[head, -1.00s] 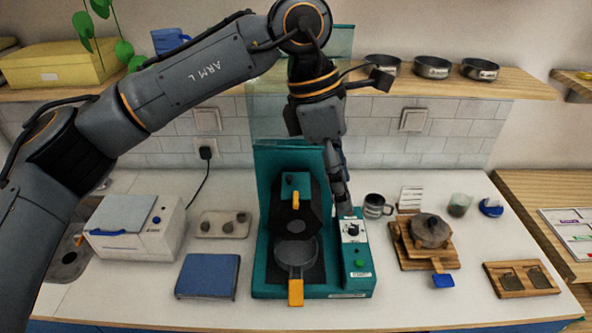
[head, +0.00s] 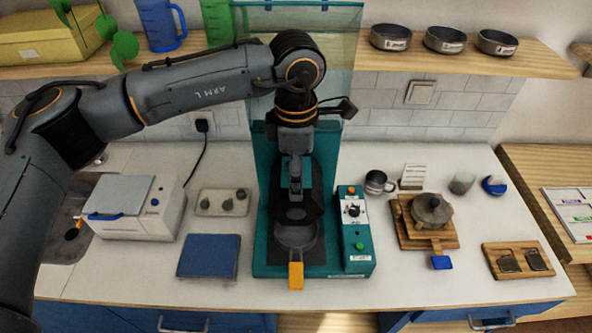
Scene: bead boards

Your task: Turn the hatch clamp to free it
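A teal machine (head: 262,255) stands on the counter, with a black upper unit (head: 310,210) in its middle. A small orange-yellow lever showed on that unit a second ago and is likely the clamp; my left gripper now covers it. My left gripper (head: 295,192) points down in front of the black unit. I cannot tell whether its fingers are open, shut or touching the lever. Below it is a round grey pan (head: 296,236) with an orange handle (head: 296,276) pointing to the front. My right gripper is not in view.
Right of the pan is a control panel with a dial (head: 353,211) and green button (head: 360,246). A clear screen (head: 335,60) rises behind. A blue pad (head: 209,256) and white box (head: 133,207) stand left; a mug (head: 377,182) and wooden stand (head: 412,237) stand right.

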